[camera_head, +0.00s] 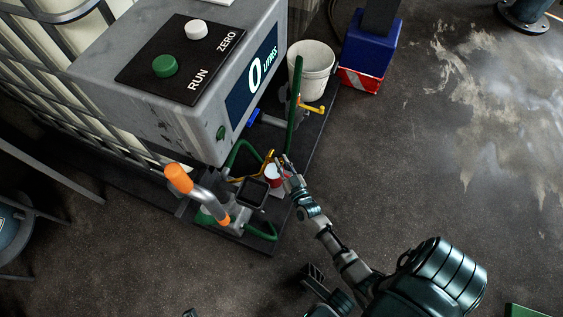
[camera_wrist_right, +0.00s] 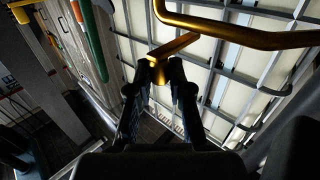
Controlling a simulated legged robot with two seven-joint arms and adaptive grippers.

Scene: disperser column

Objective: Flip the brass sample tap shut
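The brass sample tap (camera_head: 268,158) shows small in the head view, low at the front of the grey dispenser. In the right wrist view its brass lever (camera_wrist_right: 176,45) slants up to the right from a rounded brass end. My right gripper (camera_head: 284,160) reaches the tap from the lower right. In the right wrist view the fingers of the right gripper (camera_wrist_right: 163,72) stand apart with brass between or just beyond their tips. Whether they press on it I cannot tell. My left gripper is not clearly in view.
A red and white cup (camera_head: 272,178) sits just below the tap. An orange-handled lever (camera_head: 178,178) stands to the left, a white bucket (camera_head: 314,72) behind. A thick brass pipe (camera_wrist_right: 240,35) crosses above the fingers. Open floor (camera_head: 400,160) lies to the right.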

